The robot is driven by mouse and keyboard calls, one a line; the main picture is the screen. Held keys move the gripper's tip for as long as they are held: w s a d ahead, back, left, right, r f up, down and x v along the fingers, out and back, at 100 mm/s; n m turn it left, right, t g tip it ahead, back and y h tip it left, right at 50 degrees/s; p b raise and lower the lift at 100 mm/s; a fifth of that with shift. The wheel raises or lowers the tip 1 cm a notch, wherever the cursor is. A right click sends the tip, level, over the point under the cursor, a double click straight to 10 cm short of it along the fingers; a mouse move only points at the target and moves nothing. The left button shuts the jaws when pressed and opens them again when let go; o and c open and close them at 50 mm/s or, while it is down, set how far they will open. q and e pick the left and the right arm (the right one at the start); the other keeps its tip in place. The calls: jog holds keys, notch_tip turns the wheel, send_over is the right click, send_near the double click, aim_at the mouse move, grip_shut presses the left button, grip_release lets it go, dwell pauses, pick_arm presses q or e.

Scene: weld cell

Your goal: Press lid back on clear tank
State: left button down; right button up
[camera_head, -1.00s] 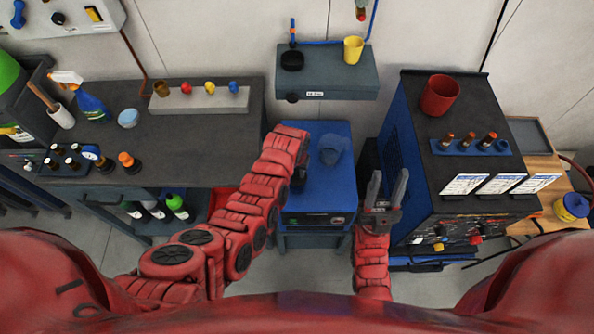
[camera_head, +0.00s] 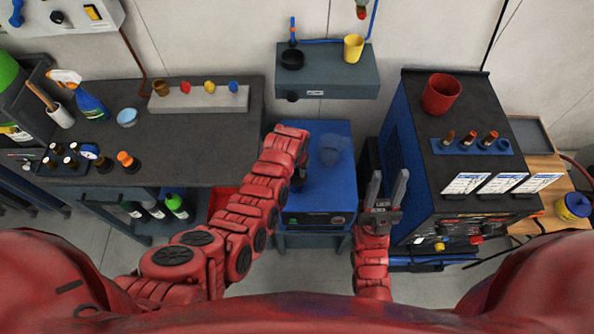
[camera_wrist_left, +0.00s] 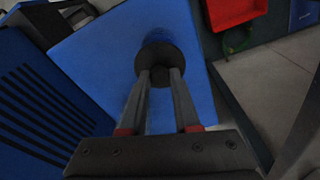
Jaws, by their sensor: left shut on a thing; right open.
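The clear tank (camera_head: 333,149) is a translucent bluish cup on top of the blue cabinet (camera_head: 320,201). My left gripper (camera_head: 298,182) is over the cabinet's left part, left of and nearer than the tank. In the left wrist view its fingers (camera_wrist_left: 160,76) are shut on a black round lid (camera_wrist_left: 159,53) by its middle, over the blue top. I cannot tell whether the lid touches that surface. My right gripper (camera_head: 386,186) is open and empty, right of the blue cabinet.
A grey wall shelf (camera_head: 325,76) behind holds a black round dish (camera_head: 292,59) and a yellow cup (camera_head: 353,48). A dark workbench (camera_head: 195,145) is at left, a red tray (camera_head: 219,200) below its right end. A blue-and-black welding cabinet (camera_head: 450,140) stands close on the right.

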pick_arm(q)
jog(key=shift+c, duration=0.4)
grip_release()
jog(key=shift+r, duration=0.1)
jog(key=shift+r+p, duration=1.95)
jog(key=shift+r, duration=1.45)
jog(key=shift+c, duration=0.2)
grip_shut()
